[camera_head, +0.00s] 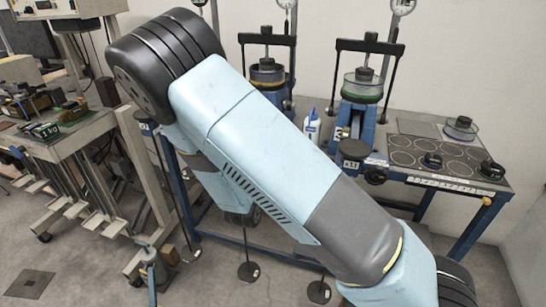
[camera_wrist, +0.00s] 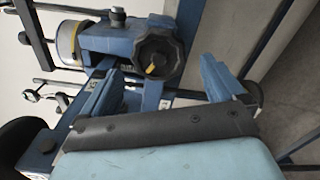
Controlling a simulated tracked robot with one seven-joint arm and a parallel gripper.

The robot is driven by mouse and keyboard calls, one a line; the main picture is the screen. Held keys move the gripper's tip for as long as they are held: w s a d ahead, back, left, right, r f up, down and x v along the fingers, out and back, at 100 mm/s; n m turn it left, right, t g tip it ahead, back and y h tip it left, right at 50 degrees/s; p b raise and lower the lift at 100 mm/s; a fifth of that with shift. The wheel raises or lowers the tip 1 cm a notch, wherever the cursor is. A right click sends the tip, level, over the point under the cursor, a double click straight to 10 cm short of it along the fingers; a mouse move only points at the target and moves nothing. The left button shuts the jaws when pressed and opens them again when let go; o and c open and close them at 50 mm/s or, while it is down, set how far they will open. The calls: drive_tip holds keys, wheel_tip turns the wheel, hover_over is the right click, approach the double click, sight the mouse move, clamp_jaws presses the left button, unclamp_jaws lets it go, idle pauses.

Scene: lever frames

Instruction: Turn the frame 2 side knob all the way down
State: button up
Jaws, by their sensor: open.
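In the wrist view, a dark faceted side knob (camera_wrist: 158,56) with a yellow mark sits on the side of a blue frame body (camera_wrist: 105,38). I cannot read a frame number there. My gripper (camera_wrist: 163,72) is open, with one blue finger to the left of the knob and the other to the right. The knob appears between and beyond the fingertips; I cannot tell whether they touch it. In the head view, two lever frames stand at the back, one in the middle (camera_head: 268,72) and one farther right (camera_head: 362,86). My arm hides the gripper and knob there.
The right bench top (camera_head: 410,160) holds a ringed mat, several dark weights and a white bottle (camera_head: 313,126). A cluttered bench (camera_head: 75,130) stands at the left. Weighted rods hang below the frames.

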drive_tip(key=w+m, duration=0.1)
drive_tip(key=m, duration=0.1)
drive_tip(key=w+d+m, duration=0.1)
drive_tip(key=w+m, duration=0.1)
drive_tip(key=w+d+m, duration=0.1)
drive_tip(key=w+m, duration=0.1)
drive_tip(key=m, duration=0.1)
drive_tip(key=shift+w, duration=0.2)
drive_tip(key=shift+s, duration=0.1)
drive_tip(key=c, duration=1.4)
drive_tip(key=shift+f, duration=0.1)
